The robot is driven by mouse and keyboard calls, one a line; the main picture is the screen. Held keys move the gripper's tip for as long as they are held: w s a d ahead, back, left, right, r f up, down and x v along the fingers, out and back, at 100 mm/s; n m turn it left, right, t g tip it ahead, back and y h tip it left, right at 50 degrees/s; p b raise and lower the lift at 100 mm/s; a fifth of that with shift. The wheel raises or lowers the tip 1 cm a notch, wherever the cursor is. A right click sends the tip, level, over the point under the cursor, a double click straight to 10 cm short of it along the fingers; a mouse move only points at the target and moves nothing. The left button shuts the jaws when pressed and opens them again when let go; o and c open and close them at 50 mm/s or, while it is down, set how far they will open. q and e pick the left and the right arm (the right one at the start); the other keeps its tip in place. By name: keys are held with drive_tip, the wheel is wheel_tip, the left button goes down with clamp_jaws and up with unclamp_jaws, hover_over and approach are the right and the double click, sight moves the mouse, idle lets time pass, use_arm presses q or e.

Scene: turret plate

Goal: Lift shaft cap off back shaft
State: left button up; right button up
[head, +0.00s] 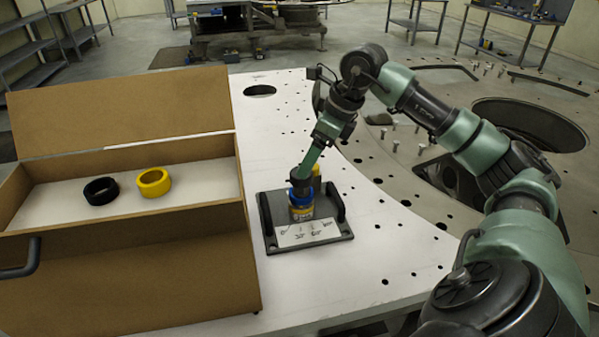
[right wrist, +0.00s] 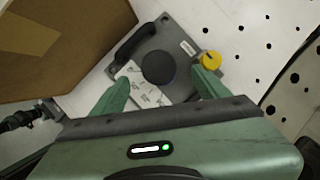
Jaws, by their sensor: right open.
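A dark grey plate (head: 337,232) with two black handles and a white label sheet lies on the white table. A round blue-topped part (head: 301,194) with a yellowish lower part stands on it. I cannot tell which is the shaft cap. My right gripper (right wrist: 160,92) is open, its green fingers on either side of the blue top. My left gripper is out of view.
An open brown box (head: 130,275) with its lid up stands left of the plate. It holds a black ring (head: 101,191) and a yellow ring (head: 153,182). The white table (head: 375,275) is clear right of the plate, with small holes.

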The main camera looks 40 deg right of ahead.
drive_tip(key=p+x, duration=0.1)
drive_tip(key=x, duration=0.3)
drive_tip(key=shift+a+f, duration=0.15)
drive_tip(key=shift+f, duration=0.15)
drive_tip(key=c, duration=1.4)
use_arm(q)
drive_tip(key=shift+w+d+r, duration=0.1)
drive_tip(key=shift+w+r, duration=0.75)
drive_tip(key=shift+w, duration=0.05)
